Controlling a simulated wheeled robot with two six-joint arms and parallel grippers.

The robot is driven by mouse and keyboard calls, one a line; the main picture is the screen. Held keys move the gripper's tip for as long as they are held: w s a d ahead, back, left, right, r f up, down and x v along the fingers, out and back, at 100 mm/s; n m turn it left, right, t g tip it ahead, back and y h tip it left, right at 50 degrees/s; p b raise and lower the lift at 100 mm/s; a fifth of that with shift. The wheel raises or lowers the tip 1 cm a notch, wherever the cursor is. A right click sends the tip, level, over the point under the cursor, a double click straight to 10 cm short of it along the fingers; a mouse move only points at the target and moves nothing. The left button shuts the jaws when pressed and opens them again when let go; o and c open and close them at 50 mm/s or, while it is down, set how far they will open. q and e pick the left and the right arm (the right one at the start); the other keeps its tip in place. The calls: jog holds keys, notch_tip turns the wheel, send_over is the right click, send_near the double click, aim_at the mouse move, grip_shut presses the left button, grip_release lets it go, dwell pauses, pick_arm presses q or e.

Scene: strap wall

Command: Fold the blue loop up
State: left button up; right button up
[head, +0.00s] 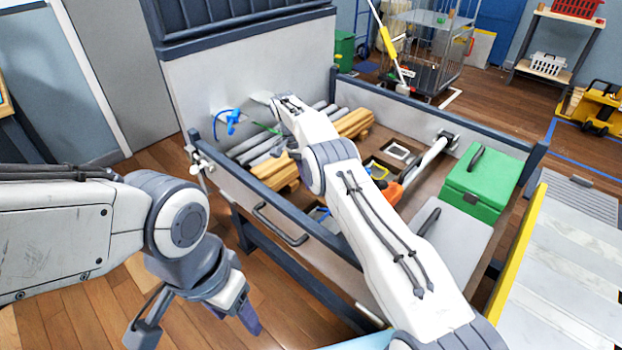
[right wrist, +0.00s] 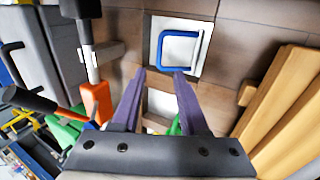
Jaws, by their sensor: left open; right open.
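The blue loop (right wrist: 163,48) is a squarish blue bar on a square white plate (right wrist: 207,28) set in the brown planked floor. It appears to lie low over the plate. In the head view only a little blue (head: 322,212) shows there, beside my right arm. My right gripper (right wrist: 160,73) is open and empty, its purple fingertips pointing toward the plate's near edge; I cannot tell the gap to the loop. In the head view my right arm hides those fingers. My left gripper (head: 195,325) is open and empty, outside the bench's front rail.
Wooden blocks (head: 355,123) lie beside the recesses. An orange grip (head: 388,192) on a grey bar is on the other side. A green box (head: 483,180) stands at the right. A blue fitting (head: 230,120) hangs by the wall. The front rail (head: 262,200) borders the bench.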

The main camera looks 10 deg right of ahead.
jog(key=shift+w+a+r, duration=0.1)
jog(key=shift+a+r, duration=0.05)
jog(key=shift+r, duration=0.35)
jog(key=c, duration=0.6)
jog(key=shift+w+p, duration=0.15)
jog(key=shift+p, duration=0.3)
grip_shut()
jog(key=s+d+f+m+t+y+p, duration=0.1)
jog(key=s+d+m+t+y+p, duration=0.2)
jog(key=m+p, duration=0.4)
jog(key=s+d+m+t+p, duration=0.4)
jog(key=m+p, duration=0.1)
jog(key=m, duration=0.4)
jog(key=shift+n, duration=0.3)
jog(key=b+x, duration=0.1)
jog(key=x, duration=0.9)
jog(key=shift+s+d, duration=0.1)
jog(key=shift+s, duration=0.05)
